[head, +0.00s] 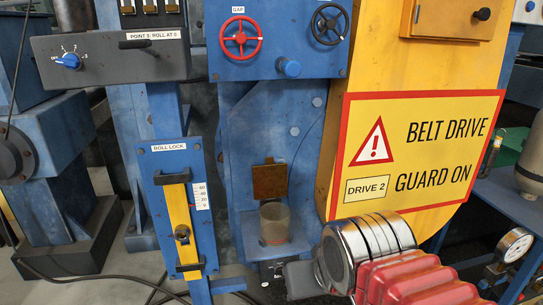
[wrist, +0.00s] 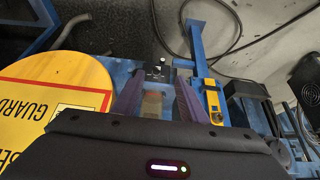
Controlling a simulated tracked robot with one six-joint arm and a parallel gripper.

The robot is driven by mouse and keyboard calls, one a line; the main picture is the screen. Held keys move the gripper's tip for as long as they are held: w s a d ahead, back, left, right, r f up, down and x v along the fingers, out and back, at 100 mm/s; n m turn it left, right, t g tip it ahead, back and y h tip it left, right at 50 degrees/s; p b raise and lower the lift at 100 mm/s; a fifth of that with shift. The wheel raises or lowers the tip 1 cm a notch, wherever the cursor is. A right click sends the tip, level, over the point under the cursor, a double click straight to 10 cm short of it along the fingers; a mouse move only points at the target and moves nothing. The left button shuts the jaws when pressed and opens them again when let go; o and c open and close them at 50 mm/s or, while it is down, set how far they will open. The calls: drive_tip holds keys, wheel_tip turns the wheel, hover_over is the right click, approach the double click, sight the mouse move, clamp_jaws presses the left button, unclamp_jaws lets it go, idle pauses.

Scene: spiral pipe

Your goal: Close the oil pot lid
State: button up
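The oil pot (head: 274,224) is a cloudy, see-through cup with a reddish band low down. It stands on a blue ledge at the middle of the head view. Its brown square lid (head: 269,181) stands upright behind the cup, so the pot is open. In the wrist view my gripper (wrist: 156,92) has its two dark fingers spread apart. A tan, blurry shape that looks like the pot (wrist: 152,104) shows between and beyond them. In the head view my arm is at the lower right, apart from the pot; the fingertips are not clear there.
A yellow belt guard (head: 420,130) with a warning sign stands right of the pot. A blue roll lock post (head: 180,220) with a yellow bar stands left. A panel with red (head: 241,37) and black handwheels (head: 330,23) is above. Cables lie on the floor.

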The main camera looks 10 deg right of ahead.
drive_tip(key=w+r+t, duration=0.1)
drive_tip(key=w+r, duration=0.5)
drive_tip(key=w, duration=0.4)
drive_tip(key=w+r+t, duration=0.1)
drive_tip(key=w+r, duration=0.4)
drive_tip(key=w, duration=0.4)
drive_tip(key=w+r+t, duration=0.1)
drive_tip(key=w+r, duration=0.5)
drive_tip(key=w, duration=0.4)
drive_tip(key=shift+w+r, duration=0.3)
drive_tip(key=shift+d, duration=0.1)
hover_over(271, 175)
wheel_tip(271, 175, down, 10)
drive_tip(key=shift+r, duration=0.1)
clamp_jaws()
drive_tip(key=shift+d, duration=0.1)
